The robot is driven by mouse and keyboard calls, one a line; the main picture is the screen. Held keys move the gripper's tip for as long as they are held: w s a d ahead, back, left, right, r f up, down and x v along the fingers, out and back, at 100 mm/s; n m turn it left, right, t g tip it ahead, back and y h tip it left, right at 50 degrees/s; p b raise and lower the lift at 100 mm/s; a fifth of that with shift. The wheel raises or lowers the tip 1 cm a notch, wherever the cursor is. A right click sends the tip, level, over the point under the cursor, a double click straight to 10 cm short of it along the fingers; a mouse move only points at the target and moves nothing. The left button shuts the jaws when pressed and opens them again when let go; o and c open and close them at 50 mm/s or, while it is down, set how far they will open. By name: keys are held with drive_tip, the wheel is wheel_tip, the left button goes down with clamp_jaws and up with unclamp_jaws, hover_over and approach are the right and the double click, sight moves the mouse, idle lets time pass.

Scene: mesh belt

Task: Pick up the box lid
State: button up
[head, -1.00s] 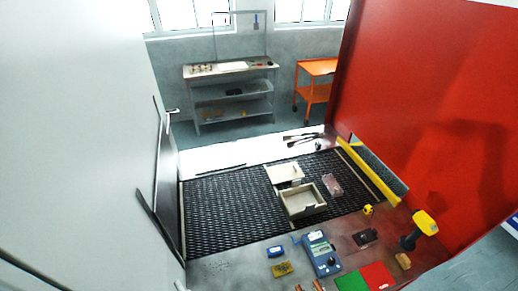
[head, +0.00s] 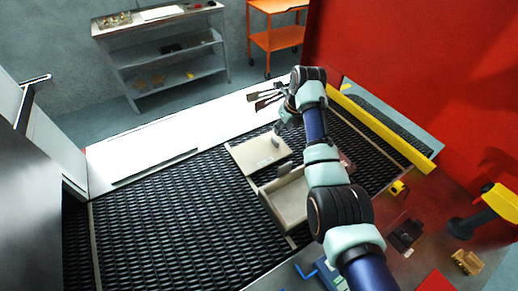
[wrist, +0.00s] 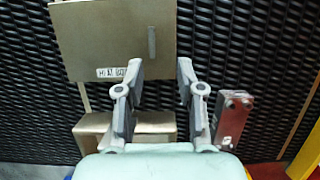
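The box lid (head: 258,158) is a flat beige square lying on the black mesh belt, behind the open box (head: 285,205). In the wrist view the lid (wrist: 90,45) carries a thin raised handle (wrist: 152,42) and a small white label. My gripper (wrist: 161,68) is open and empty, its fingertips near the lid's lower edge in the picture, with the handle between their lines. The height gap cannot be told. In the head view my gripper (head: 282,130) is at the lid's far right corner. The box is partly hidden by my arm and, in the wrist view, by my gripper.
A reddish metal block (wrist: 232,118) lies right of the gripper in the wrist view. A yellow rail (head: 385,130) runs along the belt's right side. Tools, a blue device (head: 325,272) and a yellow-topped tool (head: 495,205) stand on the front bench. The belt's left part is clear.

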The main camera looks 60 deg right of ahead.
sight(275, 140)
drive_tip(key=shift+w+a+f+b, duration=0.1)
drive_tip(key=shift+f+b, duration=0.05)
drive_tip(key=shift+f, duration=0.4)
drive_tip(key=shift+a+f+b, duration=0.1)
drive_tip(key=shift+f+b, duration=0.05)
drive_tip(key=shift+f, duration=0.35)
drive_tip(key=x, duration=0.1)
drive_tip(key=b+x, duration=0.1)
drive_tip(key=x, duration=0.1)
drive_tip(key=b+x, duration=0.1)
drive_tip(key=x, duration=0.1)
drive_tip(key=shift+w+a, duration=0.3)
drive_tip(key=shift+w, duration=0.1)
drive_tip(key=shift+w+d+f+b, duration=0.1)
drive_tip(key=shift+f+b, duration=0.2)
drive_tip(key=shift+b, duration=0.05)
clamp_jaws()
drive_tip(key=shift+r, duration=0.1)
